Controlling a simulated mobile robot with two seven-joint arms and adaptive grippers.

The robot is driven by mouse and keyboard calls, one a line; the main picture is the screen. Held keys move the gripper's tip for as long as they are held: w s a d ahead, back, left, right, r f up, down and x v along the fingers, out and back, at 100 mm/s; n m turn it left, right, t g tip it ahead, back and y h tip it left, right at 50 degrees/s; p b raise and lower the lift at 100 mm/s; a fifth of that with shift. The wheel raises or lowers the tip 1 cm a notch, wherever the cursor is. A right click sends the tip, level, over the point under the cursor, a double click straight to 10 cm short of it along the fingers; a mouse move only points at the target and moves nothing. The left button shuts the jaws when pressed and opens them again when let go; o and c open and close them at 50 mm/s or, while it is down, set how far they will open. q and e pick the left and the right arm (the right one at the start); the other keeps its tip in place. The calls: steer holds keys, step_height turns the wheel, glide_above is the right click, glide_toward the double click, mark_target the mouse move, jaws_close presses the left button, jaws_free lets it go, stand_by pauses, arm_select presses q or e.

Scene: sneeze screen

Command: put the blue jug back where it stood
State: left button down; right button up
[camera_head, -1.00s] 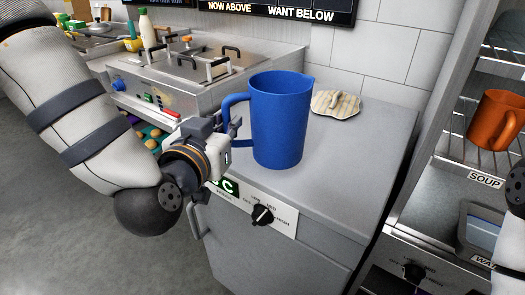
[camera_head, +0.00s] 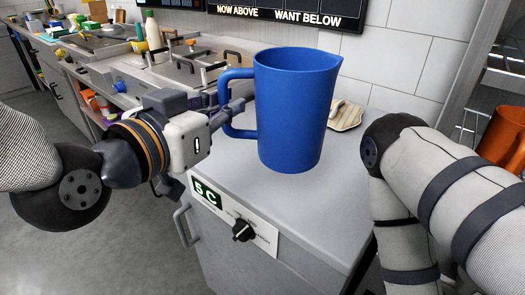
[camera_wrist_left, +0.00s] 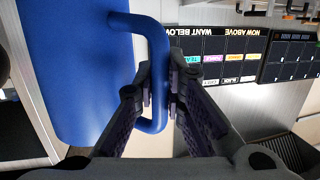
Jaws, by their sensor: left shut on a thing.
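The blue jug (camera_head: 295,110) is upright at or over the grey cabinet top (camera_head: 330,215). I cannot tell whether its base touches the surface. My left gripper (camera_head: 230,113) reaches in from the left and is shut on the jug's handle. In the left wrist view the two fingers (camera_wrist_left: 157,92) close on either side of the blue handle (camera_wrist_left: 156,50), with the jug's body (camera_wrist_left: 80,75) to the left. My right arm comes in from the right; its gripper is outside the view.
A fryer unit (camera_head: 185,75) stands at the back left. An orange jug (camera_head: 500,137) is at the right edge, partly hidden by my right arm. The cabinet's front has a dark knob (camera_head: 243,231).

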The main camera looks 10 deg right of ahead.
arm_select(q)
steer(key=w+d+f, duration=0.1)
steer(key=w+f, duration=0.1)
steer(key=f, duration=0.1)
steer(key=w+d+f+b, duration=0.1)
steer(key=w+d+f, duration=0.1)
steer(key=w+f, duration=0.1)
steer(key=w+d+f+b, duration=0.1)
steer(key=w+d+f, duration=0.1)
steer(key=f, duration=0.3)
steer(key=shift+w+f, duration=0.25)
steer(key=shift+w, duration=0.05)
steer(key=shift+r, duration=0.15)
arm_select(e)
steer(key=shift+g, duration=0.8)
steer(key=s+f, duration=0.3)
steer(key=f, duration=0.1)
steer(key=shift+s, duration=0.4)
arm_select(q)
steer(key=c, duration=1.7)
jaws_free()
steer(key=shift+f, duration=0.25)
steer(key=shift+o, duration=0.2)
